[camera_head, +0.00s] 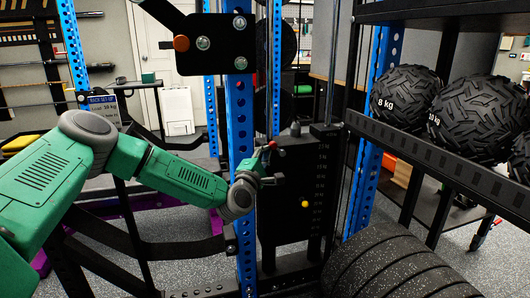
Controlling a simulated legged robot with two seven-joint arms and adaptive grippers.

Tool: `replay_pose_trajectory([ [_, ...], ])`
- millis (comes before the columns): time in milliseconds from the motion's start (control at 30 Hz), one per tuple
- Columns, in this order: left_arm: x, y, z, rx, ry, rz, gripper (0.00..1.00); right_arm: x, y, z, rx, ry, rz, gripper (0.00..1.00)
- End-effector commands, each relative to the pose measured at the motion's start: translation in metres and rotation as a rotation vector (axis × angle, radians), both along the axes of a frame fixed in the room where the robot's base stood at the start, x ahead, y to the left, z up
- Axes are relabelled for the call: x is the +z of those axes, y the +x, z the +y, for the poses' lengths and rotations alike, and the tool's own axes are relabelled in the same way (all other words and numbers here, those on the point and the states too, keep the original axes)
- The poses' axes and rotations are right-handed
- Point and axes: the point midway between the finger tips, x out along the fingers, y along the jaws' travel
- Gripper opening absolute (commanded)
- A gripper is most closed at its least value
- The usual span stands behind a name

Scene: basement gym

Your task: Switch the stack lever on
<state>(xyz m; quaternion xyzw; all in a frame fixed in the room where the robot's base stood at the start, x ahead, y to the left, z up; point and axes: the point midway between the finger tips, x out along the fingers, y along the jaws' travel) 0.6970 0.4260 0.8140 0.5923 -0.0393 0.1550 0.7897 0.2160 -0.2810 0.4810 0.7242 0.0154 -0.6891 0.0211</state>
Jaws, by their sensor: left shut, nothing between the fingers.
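A black weight stack (290,215) with white weight marks and a yellow pin knob (305,204) stands behind the blue perforated upright. A small red-tipped part (272,145), which looks like the stack lever, shows near the stack's upper left edge. My green left arm comes in from the left and crosses the upright. My left gripper (266,180) is shut and empty, just below the red tip and in front of the stack. Whether it touches the lever cannot be told. The lever's lower part is hidden around the gripper. My right gripper is not in view.
A black plate with an orange knob (181,43) is on the upright above my arm. Ridged medicine balls (406,96) sit on a black shelf (450,158) at right. Black weight plates (390,265) stand at bottom right. A dark bar runs below my forearm.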

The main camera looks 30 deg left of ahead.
Motion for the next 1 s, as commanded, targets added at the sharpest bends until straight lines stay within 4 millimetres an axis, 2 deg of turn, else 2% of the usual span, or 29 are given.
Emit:
replay_pose_trajectory([
  [167, 0.005, 0.001, -0.001, -0.001, 0.021, 0.023, 0.00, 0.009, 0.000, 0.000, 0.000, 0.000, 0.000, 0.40],
  [367, 0.015, 0.004, -0.004, -0.001, 0.076, 0.087, 0.00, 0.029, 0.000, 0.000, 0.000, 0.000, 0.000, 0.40],
  [600, 0.032, 0.012, -0.011, -0.003, 0.205, 0.237, 0.00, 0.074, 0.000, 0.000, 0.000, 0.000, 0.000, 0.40],
  [1000, 0.048, 0.031, -0.028, -0.004, 0.455, 0.527, 0.00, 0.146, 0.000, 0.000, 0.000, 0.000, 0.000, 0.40],
])
